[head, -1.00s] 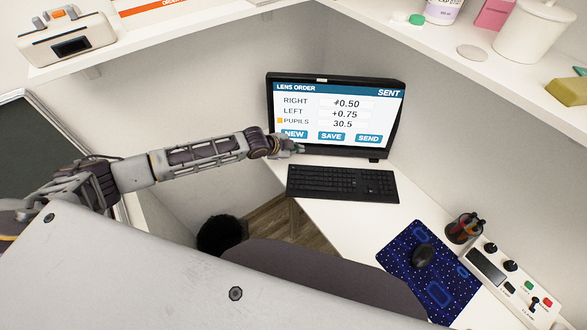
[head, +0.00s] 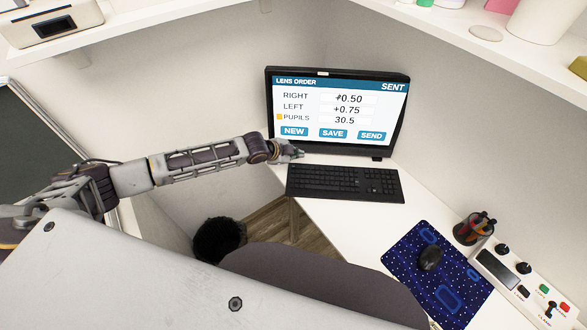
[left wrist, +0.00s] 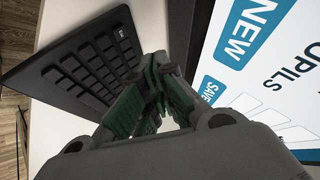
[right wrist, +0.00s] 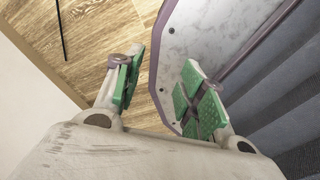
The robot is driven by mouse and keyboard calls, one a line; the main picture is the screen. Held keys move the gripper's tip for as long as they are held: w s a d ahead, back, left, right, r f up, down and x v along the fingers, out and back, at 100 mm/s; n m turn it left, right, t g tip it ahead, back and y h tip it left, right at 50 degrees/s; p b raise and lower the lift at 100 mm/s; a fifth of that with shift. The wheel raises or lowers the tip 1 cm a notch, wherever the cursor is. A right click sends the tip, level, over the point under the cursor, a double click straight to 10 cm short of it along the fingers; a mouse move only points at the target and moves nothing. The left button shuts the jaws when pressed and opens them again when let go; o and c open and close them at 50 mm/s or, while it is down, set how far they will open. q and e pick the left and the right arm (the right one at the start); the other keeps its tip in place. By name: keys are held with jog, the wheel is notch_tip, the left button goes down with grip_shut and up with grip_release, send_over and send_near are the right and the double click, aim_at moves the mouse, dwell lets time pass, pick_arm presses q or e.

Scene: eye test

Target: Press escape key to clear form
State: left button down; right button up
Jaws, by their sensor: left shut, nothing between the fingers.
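The black keyboard (head: 345,183) lies on the white desk below the monitor. In the left wrist view the keyboard (left wrist: 85,70) slants across the left side. A key with a pale mark, which looks like the escape key (left wrist: 121,32), sits at its far left corner. The monitor screen (head: 338,107) shows a filled LENS ORDER form with "SENT" at the top. My left gripper (head: 300,154) is shut and empty, at the keyboard's far left corner in front of the monitor; I cannot tell whether it touches a key. My right gripper (right wrist: 161,70) is open and empty.
A blue mat (head: 410,278) with a black mouse (head: 429,258) lies right of the keyboard. A pen cup (head: 473,229) and a control box (head: 515,278) stand further right. Shelves (head: 500,58) run above. A chair (head: 310,285) stands in front of the desk.

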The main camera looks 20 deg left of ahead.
aim_at(295, 168)
pick_arm(q)
jog(key=shift+f+b, duration=0.4)
jog(key=shift+f, duration=0.15)
jog(key=shift+f+b, duration=0.45)
jog(key=shift+f, duration=0.8)
pick_arm(e)
jog(key=shift+d+f, duration=0.3)
jog(key=shift+f, duration=0.25)
jog(key=shift+d+f, duration=0.3)
jog(key=shift+f, duration=0.2)
jog(key=shift+w, duration=0.1)
jog(key=shift+a, duration=0.15)
jog(key=shift+a, duration=0.7)
jog(key=shift+d, duration=0.2)
